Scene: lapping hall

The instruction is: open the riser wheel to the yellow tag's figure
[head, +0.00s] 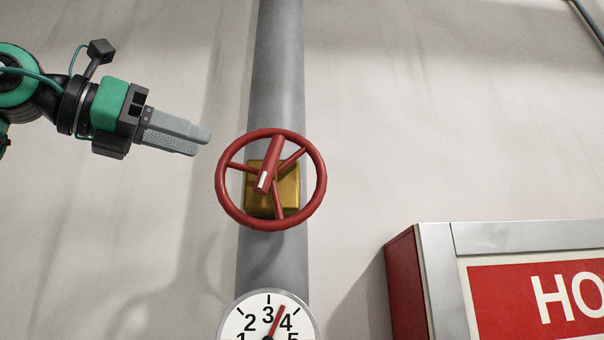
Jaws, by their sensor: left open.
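The red riser wheel (317,204) sits in the middle of the head view, on a brass-yellow block (291,192) on the grey vertical pipe (276,70). It has three spokes and a red handle with a white mark at its hub. A round white gauge (241,328) below is cut off by the bottom edge; its red needle points between 3 and 4. I see no yellow tag with a readable figure. My left gripper (204,143) is open and empty, up and left of the wheel, seemingly just short of its rim. My right gripper is not in view.
A red cabinet with a metal frame (436,265) and a sign starting "HO" stands at the lower right. A plain pale wall (430,120) lies behind everything. The space right of and above the wheel looks clear. A thin dark pipe crosses the top right corner.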

